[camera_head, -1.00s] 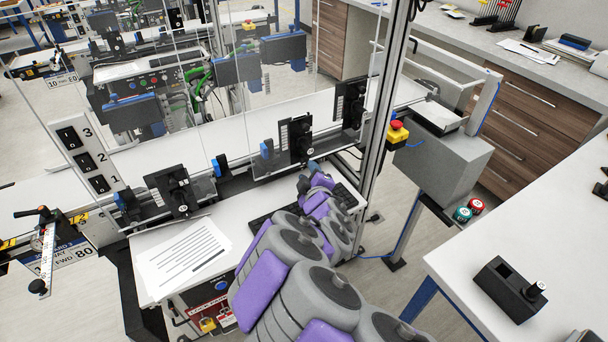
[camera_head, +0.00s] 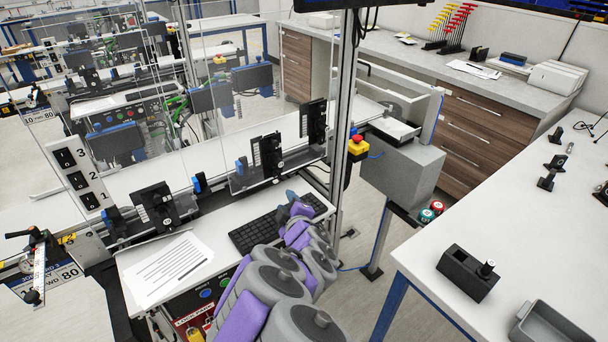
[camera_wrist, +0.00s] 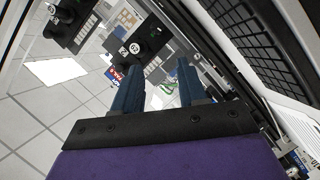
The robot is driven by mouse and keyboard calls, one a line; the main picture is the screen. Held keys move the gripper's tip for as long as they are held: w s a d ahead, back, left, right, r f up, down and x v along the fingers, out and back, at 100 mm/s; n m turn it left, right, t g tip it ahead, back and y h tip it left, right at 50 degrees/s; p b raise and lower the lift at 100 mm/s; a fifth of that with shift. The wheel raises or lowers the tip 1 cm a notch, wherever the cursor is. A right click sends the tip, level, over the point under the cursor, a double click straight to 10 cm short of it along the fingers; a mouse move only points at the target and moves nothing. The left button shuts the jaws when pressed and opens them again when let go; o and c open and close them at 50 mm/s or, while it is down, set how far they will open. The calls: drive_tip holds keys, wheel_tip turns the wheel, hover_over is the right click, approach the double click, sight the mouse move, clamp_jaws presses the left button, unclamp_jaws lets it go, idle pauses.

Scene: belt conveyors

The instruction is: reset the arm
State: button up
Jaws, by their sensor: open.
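My arm, grey with purple covers, reaches up from the bottom of the head view toward the small white shelf with the keyboard. My gripper (camera_head: 291,197) is at its far end, small and partly hidden by my own arm, just beside the keyboard (camera_head: 262,232). In the wrist view my gripper (camera_wrist: 160,85) shows two blue fingers spread apart with nothing between them. The keyboard (camera_wrist: 250,35) also shows large at the upper right of the wrist view, close to the fingers.
The conveyor (camera_head: 230,150) with black sensor brackets runs behind the shelf. Printed sheets (camera_head: 165,268) lie left of the keyboard. A metal post (camera_head: 343,130) and an emergency-stop button (camera_head: 357,140) stand right of my gripper. A white table (camera_head: 480,215) fills the right.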

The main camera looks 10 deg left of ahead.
drive_tip(key=d+r+m+g+h, duration=0.15)
drive_tip(key=d+m+h, duration=0.25)
drive_tip(key=d, duration=0.6)
drive_tip(key=d+r+m+t+h, duration=0.1)
drive_tip(key=d+r+m+h, duration=0.25)
drive_tip(key=d, duration=0.75)
drive_tip(key=s+d+m+g+h, duration=0.3)
drive_tip(key=s+d+m+g, duration=0.25)
drive_tip(key=s+d, duration=0.5)
drive_tip(key=s+d+m+g+y, duration=0.2)
drive_tip(key=s+g, duration=0.7)
drive_tip(key=s, duration=2.3)
drive_tip(key=shift+r+m+y, duration=0.3)
drive_tip(key=shift+m+y, duration=0.15)
drive_tip(key=shift+m, duration=0.75)
